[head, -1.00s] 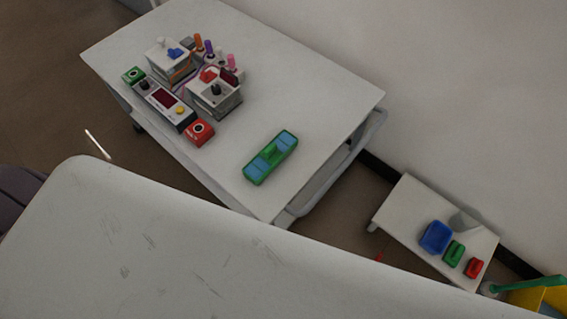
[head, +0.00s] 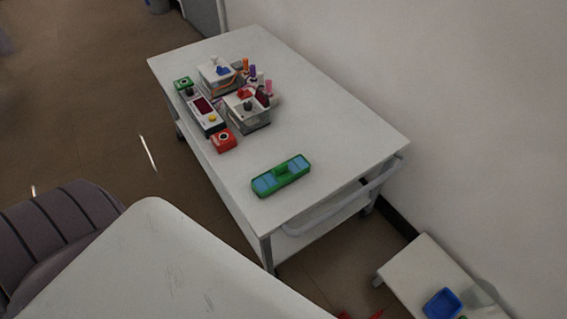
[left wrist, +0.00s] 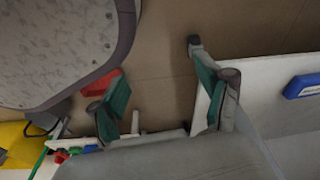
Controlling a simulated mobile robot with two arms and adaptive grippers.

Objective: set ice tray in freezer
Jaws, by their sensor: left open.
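No freezer shows clearly in these frames. A green and light-blue oblong object (head: 281,176) lies flat on the near end of a white cart top (head: 330,130); I cannot tell whether it is the ice tray. My left gripper (left wrist: 160,95) shows only in the left wrist view. Its two green-padded fingers are spread wide, with nothing held between them and brown floor behind. A blue object (left wrist: 303,86) lies on a white surface right of the fingers. My right gripper is out of view.
Small boxes, a meter (head: 204,112), a red block (head: 223,141) and coloured bottles crowd the cart's far left part. A low white table (head: 425,270) holds a blue tray (head: 442,303). A rounded pale tabletop (head: 160,270) is in front.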

